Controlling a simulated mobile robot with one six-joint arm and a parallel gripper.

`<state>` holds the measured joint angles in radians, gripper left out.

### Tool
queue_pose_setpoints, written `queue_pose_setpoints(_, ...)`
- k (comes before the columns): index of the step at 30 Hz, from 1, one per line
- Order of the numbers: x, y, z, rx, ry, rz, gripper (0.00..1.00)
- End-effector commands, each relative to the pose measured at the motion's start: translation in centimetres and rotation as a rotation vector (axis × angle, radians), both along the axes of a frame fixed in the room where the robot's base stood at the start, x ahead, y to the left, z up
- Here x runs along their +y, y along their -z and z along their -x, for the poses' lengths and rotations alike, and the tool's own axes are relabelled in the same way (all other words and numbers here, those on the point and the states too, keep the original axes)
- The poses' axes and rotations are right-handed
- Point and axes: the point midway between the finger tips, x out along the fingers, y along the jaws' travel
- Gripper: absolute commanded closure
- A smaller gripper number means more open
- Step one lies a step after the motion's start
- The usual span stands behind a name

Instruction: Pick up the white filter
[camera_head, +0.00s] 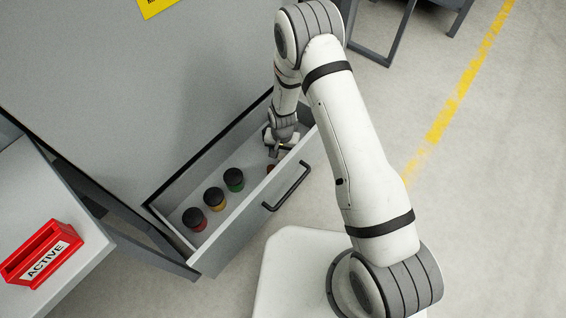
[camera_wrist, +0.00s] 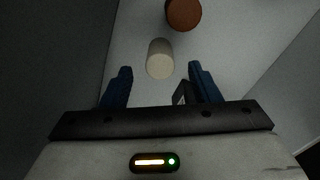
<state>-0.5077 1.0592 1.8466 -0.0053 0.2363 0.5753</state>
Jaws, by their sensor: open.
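The white filter (camera_wrist: 160,58) is a pale cylinder on the light drawer floor in the wrist view. My gripper (camera_wrist: 160,82) is open, with its two blue fingertips to either side of and nearer the camera than the filter. Nothing is between the fingers' grip, and I cannot tell the exact gap to the filter. In the head view my gripper (camera_head: 279,148) is down at the far right end of the open drawer (camera_head: 228,236). The filter is hidden there behind my arm and gripper.
An orange-brown round thing (camera_wrist: 183,14) lies just beyond the filter. Black-capped jars with red (camera_head: 194,219), yellow (camera_head: 214,199) and green (camera_head: 234,180) bodies stand in the drawer. The drawer walls are close around my gripper. A red ACTIVE holder (camera_head: 42,254) sits on a table at left.

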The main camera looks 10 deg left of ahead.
Motion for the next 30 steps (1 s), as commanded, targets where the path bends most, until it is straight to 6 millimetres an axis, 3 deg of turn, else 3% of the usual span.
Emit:
queue_pose_setpoints(7,0.0,4.1,0.3,0.001,-0.001,0.0,0.44)
queue_pose_setpoints(16,0.1,4.4,0.2,0.0,-0.001,0.0,0.45)
queue_pose_setpoints(30,0.1,4.4,0.3,0.0,-0.002,0.0,0.83)
